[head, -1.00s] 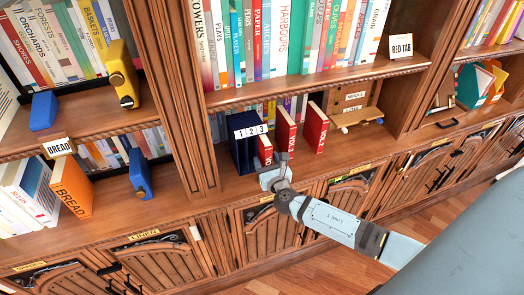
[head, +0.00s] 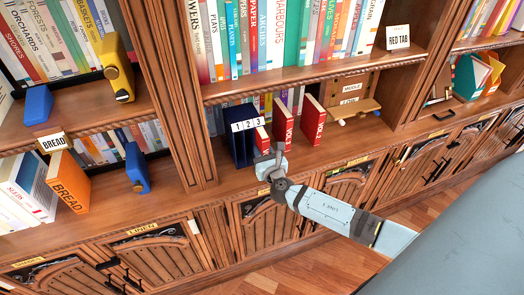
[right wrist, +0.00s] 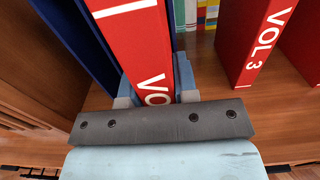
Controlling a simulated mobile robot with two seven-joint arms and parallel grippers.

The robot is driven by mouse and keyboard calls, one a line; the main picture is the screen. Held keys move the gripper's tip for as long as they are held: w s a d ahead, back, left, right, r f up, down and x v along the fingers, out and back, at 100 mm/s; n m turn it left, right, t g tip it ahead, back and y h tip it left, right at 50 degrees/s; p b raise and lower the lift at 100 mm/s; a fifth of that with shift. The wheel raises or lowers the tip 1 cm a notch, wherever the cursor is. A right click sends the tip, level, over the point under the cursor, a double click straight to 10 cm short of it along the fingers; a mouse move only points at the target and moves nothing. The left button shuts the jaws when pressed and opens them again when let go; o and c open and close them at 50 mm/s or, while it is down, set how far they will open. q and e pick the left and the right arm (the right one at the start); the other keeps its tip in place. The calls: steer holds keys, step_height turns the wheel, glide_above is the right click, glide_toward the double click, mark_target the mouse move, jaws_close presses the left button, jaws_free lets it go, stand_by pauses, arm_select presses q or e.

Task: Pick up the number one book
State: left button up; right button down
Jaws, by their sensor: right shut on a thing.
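Red numbered books stand on the lower shelf in the head view. My right gripper (head: 267,162) is shut on the leftmost one (head: 261,139), beside the dark blue holder (head: 240,151) labelled 1 2 3. In the right wrist view, the fingers (right wrist: 157,90) clasp both sides of this red book (right wrist: 140,45), which shows a white bar like a 1 and part of "VO". Its lower end is hidden by the gripper. Whether it is inside the holder I cannot tell. The VOL 3 book (right wrist: 252,42) stands apart to its right. My left gripper is not in view.
Two more red books (head: 283,125) (head: 313,122) stand right of the held one. A wooden stand (head: 350,100) is farther right. A blue bookend (head: 137,168) and an orange BREAD book (head: 69,182) are at left. Cabinet doors lie below the shelf.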

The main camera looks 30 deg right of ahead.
arm_select(q)
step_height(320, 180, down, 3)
steer(key=b, duration=0.2)
steer(key=shift+b, duration=0.35)
arm_select(e)
steer(key=v, duration=1.8)
steer(key=shift+s+d, duration=0.1)
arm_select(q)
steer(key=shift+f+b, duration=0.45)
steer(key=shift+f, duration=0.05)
arm_select(e)
steer(key=v, duration=0.9)
